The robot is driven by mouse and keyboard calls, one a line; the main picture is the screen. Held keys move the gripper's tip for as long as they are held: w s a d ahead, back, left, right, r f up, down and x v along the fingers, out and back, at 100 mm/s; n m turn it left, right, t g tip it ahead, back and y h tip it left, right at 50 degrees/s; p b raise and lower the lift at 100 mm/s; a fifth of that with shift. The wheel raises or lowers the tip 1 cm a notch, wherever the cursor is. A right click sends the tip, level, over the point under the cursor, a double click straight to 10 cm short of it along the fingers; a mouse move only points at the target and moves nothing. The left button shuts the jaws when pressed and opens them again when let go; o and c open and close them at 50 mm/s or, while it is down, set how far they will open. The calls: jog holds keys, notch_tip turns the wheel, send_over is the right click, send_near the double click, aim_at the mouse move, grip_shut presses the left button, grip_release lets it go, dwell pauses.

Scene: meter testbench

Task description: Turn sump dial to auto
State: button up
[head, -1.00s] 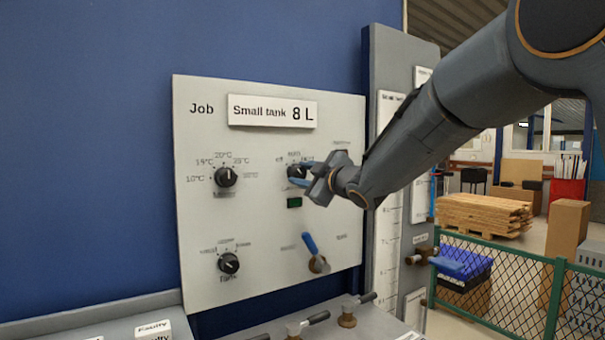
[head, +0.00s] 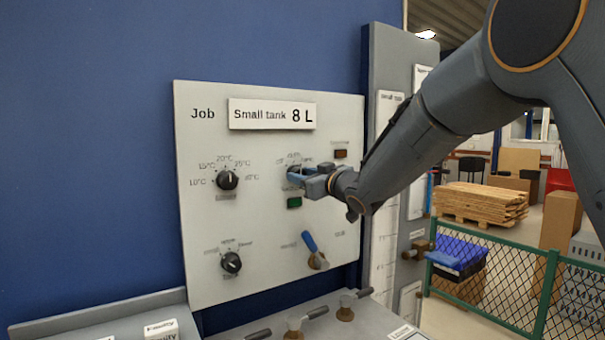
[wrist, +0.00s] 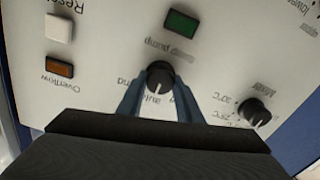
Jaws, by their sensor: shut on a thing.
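The sump dial (wrist: 160,76) is a round black knob on the pale panel, shown upside down in the wrist view. My gripper (wrist: 160,92) has its two blue fingers on either side of the knob and is shut on it. The "auto" label shows beside the knob between the fingers, and part of "hand" shows to the left. The knob's exact pointer direction is hard to tell. In the head view my gripper (head: 293,176) reaches in from the right and mostly hides the dial.
A green sump pump lamp (head: 294,203) sits just below the dial. An orange overflow lamp (head: 341,154) is up and right.

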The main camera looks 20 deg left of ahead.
dwell(0.5)
jog(key=o, duration=1)
jog(key=shift+o, duration=0.2)
jog(key=shift+s, duration=0.1)
jog(key=b+v, duration=0.2)
jog(key=v, duration=0.5)
jog(key=shift+s+d, duration=0.25)
